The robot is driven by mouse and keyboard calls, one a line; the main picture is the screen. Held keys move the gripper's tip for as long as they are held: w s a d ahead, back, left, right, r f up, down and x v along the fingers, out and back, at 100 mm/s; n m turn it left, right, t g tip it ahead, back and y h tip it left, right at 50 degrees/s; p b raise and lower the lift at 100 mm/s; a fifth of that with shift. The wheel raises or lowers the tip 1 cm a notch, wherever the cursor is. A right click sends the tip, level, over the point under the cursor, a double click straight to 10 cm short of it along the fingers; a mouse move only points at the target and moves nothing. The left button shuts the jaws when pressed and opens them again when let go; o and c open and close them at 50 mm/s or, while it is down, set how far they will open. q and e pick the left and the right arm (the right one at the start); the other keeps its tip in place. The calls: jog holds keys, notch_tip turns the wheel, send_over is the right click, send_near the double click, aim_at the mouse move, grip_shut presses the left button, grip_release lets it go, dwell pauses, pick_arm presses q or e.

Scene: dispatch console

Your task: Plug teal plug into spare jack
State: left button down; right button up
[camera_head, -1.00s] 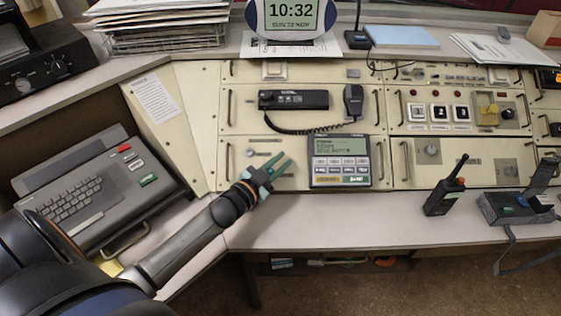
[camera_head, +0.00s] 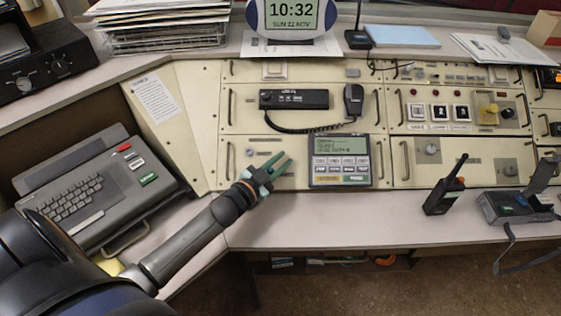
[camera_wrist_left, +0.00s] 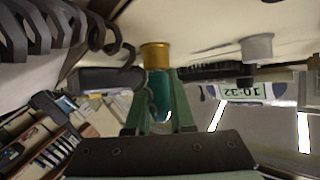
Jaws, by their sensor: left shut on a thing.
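My left gripper (camera_head: 276,167) is at the lower left of the cream console panel, just left of the grey display unit. It is shut on the teal plug (camera_wrist_left: 158,95), which shows between the green fingers in the left wrist view. A brass-coloured collar (camera_wrist_left: 155,54) sits at the plug's far end, close to the panel. I cannot tell whether it is part of the plug or a jack, or whether the plug is seated. A pale round fitting (camera_wrist_left: 257,47) stands beside it. The spare jack cannot be identified for sure. My right gripper is not in view.
The display unit (camera_head: 340,160) is close to the right of the gripper. A radio handset (camera_head: 353,104) with a coiled cord (camera_head: 300,129) is above it. A grey keyboard terminal (camera_head: 95,190) is at left, a walkie-talkie (camera_head: 445,192) at right. The front ledge between is clear.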

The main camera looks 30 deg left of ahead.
pick_arm(q)
jog(key=shift+f, duration=0.1)
jog(key=c, duration=0.7)
grip_release()
jog(key=shift+f, duration=0.1)
jog(key=shift+s, duration=0.55)
jog(key=s, duration=0.3)
jog(key=s+a+r, duration=0.1)
jog(key=s, duration=0.7)
jog(key=shift+s+a+r, duration=0.1)
jog(key=shift+a+r, duration=0.1)
jog(key=shift+r, duration=0.1)
